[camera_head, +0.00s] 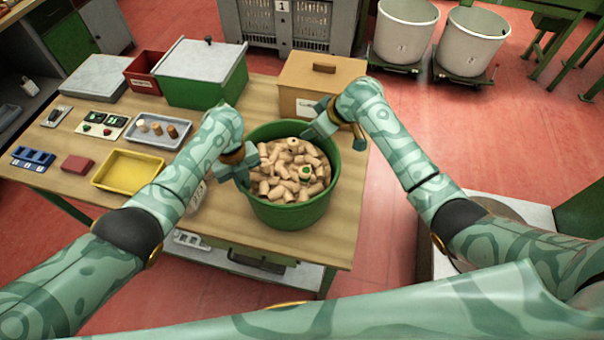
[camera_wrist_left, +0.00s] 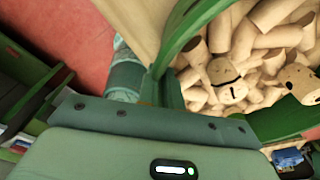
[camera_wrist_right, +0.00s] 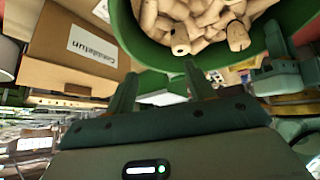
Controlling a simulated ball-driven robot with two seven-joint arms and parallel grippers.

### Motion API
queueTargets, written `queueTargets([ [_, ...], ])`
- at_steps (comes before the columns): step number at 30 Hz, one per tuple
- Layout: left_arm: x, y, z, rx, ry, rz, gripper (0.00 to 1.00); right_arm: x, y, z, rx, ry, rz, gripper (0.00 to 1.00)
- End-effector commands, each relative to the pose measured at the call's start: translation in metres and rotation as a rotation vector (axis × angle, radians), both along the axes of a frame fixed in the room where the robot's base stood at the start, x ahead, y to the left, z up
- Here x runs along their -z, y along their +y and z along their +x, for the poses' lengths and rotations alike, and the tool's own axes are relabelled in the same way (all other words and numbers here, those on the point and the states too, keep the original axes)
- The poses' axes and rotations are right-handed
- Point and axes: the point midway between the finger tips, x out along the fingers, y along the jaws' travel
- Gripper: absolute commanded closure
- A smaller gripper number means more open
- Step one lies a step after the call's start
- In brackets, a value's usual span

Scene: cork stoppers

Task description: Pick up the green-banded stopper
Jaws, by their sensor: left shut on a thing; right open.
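The green tub (camera_head: 283,217) stands on the bench, full of cork stoppers. One stopper with a green mark (camera_head: 306,170) lies on top of the heap, right of the middle. My left gripper (camera_head: 244,172) is at the tub's left side, shut on its rim; in the left wrist view its fingers (camera_wrist_left: 163,88) meet at the green rim (camera_wrist_left: 190,32). My right gripper (camera_head: 318,122) is open and empty at the tub's back right edge. In the right wrist view its fingers (camera_wrist_right: 160,78) are apart, close to the tub wall (camera_wrist_right: 150,52). No green mark shows in either wrist view.
A cardboard box (camera_head: 318,80) stands behind the tub. A green bin (camera_head: 202,75) with a pale lid, a tray of sample stoppers (camera_head: 158,131) and a yellow tray (camera_head: 128,170) are to the left. A dark-marked stopper (camera_wrist_left: 230,90) lies near the left gripper.

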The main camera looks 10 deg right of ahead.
Motion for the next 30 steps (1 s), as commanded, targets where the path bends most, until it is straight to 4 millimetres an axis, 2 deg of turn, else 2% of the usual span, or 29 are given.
queueTargets([
  [1,0.001,0.002,-0.001,0.001,0.003,0.006,1.0,0.012,-0.03,0.006,0.11,-0.056,0.033,0.47],
  [2,0.001,0.002,-0.001,0.001,0.003,0.006,1.0,0.018,-0.05,0.01,0.175,-0.101,0.042,0.47],
  [4,0.001,0.002,-0.001,0.0,0.003,0.007,1.0,0.034,-0.101,0.008,0.315,-0.202,0.035,0.47],
  [6,0.001,0.002,-0.001,0.0,0.003,0.007,1.0,0.05,-0.147,-0.009,0.422,-0.297,0.002,0.47],
  [8,0.001,0.002,-0.001,0.0,0.002,0.006,1.0,0.059,-0.166,-0.033,0.464,-0.37,-0.024,0.47],
  [9,0.001,0.002,-0.001,0.0,0.002,0.006,1.0,0.063,-0.166,-0.049,0.467,-0.404,-0.027,0.47],
  [11,0.001,0.001,-0.001,0.0,0.002,0.006,1.0,0.064,-0.151,-0.074,0.448,-0.445,-0.004,0.47],
  [15,0.001,0.001,-0.001,0.001,0.002,0.005,1.0,0.056,-0.086,-0.134,0.38,-0.478,0.127,0.47],
  [18,0.001,0.001,-0.001,0.001,0.002,0.006,1.0,0.044,-0.045,-0.17,0.348,-0.475,0.232,0.47],
  [21,0.001,0.002,-0.001,0.001,0.002,0.006,1.0,0.034,-0.02,-0.193,0.335,-0.467,0.305,0.47],
  [23,0.001,0.002,-0.001,0.001,0.002,0.006,1.0,0.031,-0.011,-0.197,0.331,-0.465,0.329,0.47],
  [25,0.001,0.002,-0.001,0.001,0.002,0.006,1.0,0.031,-0.004,-0.193,0.331,-0.464,0.345,0.47],
  [30,0.001,0.002,-0.001,0.002,0.002,0.005,1.0,0.044,0.009,-0.165,0.33,-0.462,0.347,0.47],
])
